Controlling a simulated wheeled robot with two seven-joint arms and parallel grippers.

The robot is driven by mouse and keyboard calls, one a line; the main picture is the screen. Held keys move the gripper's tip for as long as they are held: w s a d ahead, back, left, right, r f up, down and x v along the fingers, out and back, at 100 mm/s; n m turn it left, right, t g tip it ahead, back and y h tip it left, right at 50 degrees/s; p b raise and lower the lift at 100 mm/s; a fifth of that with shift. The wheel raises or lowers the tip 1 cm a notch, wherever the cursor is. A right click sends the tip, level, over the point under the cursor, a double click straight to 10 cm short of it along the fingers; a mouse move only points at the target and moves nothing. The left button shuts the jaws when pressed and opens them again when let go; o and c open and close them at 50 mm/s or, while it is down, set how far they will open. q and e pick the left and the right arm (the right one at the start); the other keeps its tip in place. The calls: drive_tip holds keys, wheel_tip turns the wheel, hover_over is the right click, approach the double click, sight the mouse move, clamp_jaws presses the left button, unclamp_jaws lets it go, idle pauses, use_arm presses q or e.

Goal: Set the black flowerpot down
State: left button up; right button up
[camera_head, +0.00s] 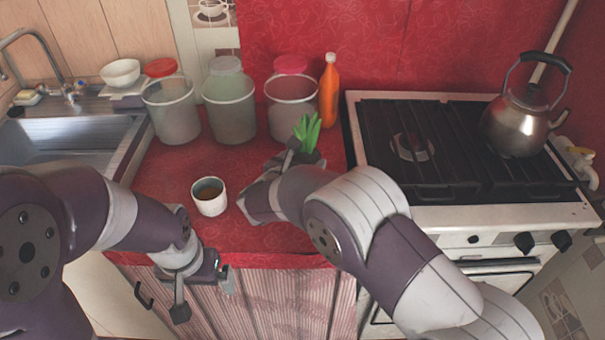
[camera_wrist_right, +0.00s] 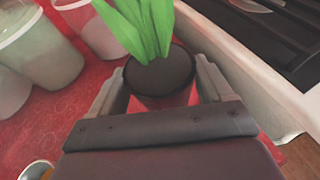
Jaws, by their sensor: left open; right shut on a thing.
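The black flowerpot (camera_wrist_right: 160,78) holds a green leafy plant (camera_wrist_right: 143,28). My right gripper (camera_wrist_right: 158,88) is shut on it, with one finger on each side of the pot. In the head view the plant (camera_head: 307,132) and dark pot (camera_head: 309,157) show behind my right arm, over the right part of the red counter (camera_head: 240,238), near the stove. The pot's base is hidden, so I cannot tell whether it touches the counter. My left gripper (camera_head: 204,294) is open and empty in front of the counter's front edge.
A cup of dark liquid (camera_head: 209,197) stands left of my right gripper. Several lidded tubs, including one with a pink lid (camera_head: 292,108), and an orange bottle (camera_head: 328,95) line the back. The stove (camera_head: 450,200) with a kettle (camera_head: 518,122) is right; the sink (camera_head: 65,145) left.

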drive_tip(key=shift+w+a+f, duration=0.1)
drive_tip(key=shift+a+f, duration=0.1)
drive_tip(key=shift+f, duration=0.05)
wheel_tip(320, 180, down, 4)
drive_tip(key=shift+r, duration=0.15)
drive_tip(key=o, duration=1.1)
